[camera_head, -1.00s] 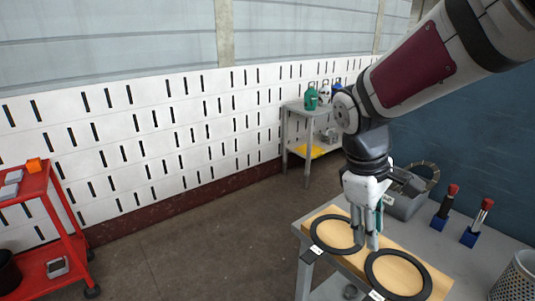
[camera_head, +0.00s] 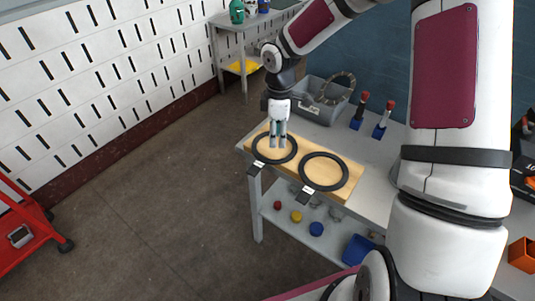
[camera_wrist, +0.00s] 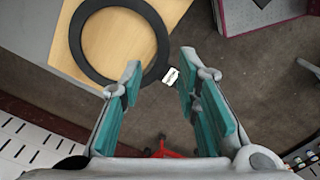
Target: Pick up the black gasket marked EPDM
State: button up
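Two black ring gaskets lie flat on a light wooden board (camera_head: 349,191). One is the left gasket (camera_head: 275,163), the other the right gasket (camera_head: 325,189). Small tags, a left tag (camera_head: 256,168) and a right tag (camera_head: 305,197), sit by them; I cannot read EPDM on either. My gripper (camera_head: 278,147) points down over the left gasket in the head view, hiding part of it; its height above is unclear.
The board lies on a grey table (camera_head: 375,161) with a grey bin (camera_head: 306,101) and two red-topped tools (camera_head: 361,108) (camera_head: 384,119) behind. The shelf below holds several coloured items. A red cart (camera_head: 22,235) stands at left. Open floor lies between.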

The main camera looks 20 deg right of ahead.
aim_at(276, 160)
jog(key=shift+a+f+p, duration=0.1)
jog(key=shift+f+p, duration=0.4)
jog(key=shift+f, duration=3.85)
jog(key=shift+f, duration=0.1)
grip_shut()
